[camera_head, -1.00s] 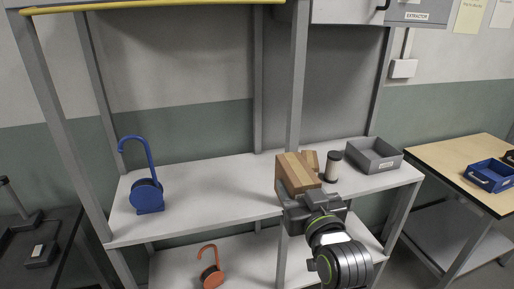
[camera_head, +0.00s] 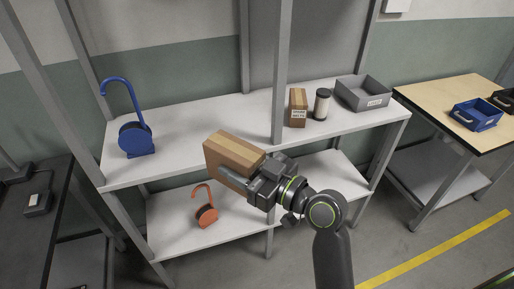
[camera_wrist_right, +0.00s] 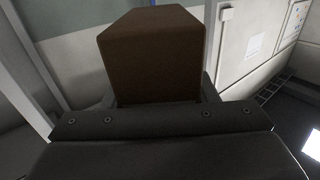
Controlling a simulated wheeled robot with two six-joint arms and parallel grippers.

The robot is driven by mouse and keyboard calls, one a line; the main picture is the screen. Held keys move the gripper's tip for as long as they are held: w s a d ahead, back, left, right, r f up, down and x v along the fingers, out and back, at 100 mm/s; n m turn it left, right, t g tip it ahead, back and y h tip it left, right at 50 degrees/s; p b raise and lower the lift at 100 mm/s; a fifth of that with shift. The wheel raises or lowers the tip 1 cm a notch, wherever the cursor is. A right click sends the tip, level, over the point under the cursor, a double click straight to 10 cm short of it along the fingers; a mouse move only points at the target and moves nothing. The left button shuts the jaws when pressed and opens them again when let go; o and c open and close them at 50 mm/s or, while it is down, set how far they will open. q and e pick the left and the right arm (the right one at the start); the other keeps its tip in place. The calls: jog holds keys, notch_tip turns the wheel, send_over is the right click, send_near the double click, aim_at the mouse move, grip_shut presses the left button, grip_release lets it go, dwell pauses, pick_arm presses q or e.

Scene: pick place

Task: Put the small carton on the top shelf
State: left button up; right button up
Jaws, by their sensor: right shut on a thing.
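My right gripper (camera_head: 240,182) is shut on a brown carton (camera_head: 232,150) with a tan tape stripe. It holds the carton in front of the shelf unit, by the front edge of the upper white shelf board (camera_head: 200,129). In the right wrist view the carton (camera_wrist_right: 152,55) fills the middle, between the fingers, which are mostly hidden. A smaller, labelled carton (camera_head: 297,108) stands upright on the upper board, just right of the middle post. My left gripper is not in view.
A dark-capped jar (camera_head: 321,104) and a grey bin (camera_head: 364,94) stand right of the smaller carton. A blue hooked reel (camera_head: 136,138) stands at the left, an orange one (camera_head: 206,214) on the lower board. The upper board is clear between blue reel and post (camera_head: 280,70).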

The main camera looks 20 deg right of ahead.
jog(key=s+a+f+n+g+y, duration=0.3)
jog(key=n+g+y, duration=0.4)
jog(key=g, duration=0.6)
jog(key=shift+s+a+f+n, duration=0.15)
jog(key=shift+a+f+n, duration=0.3)
jog(key=shift+n, duration=0.85)
jog(key=s+d+f+m+t+h, duration=0.2)
jog(key=d+m+t+h, duration=0.7)
jog(key=d+t, duration=0.5)
jog(key=shift+s+d+m+t+h, duration=0.35)
jog(key=shift+s+m, duration=0.2)
jog(key=shift+m, duration=0.75)
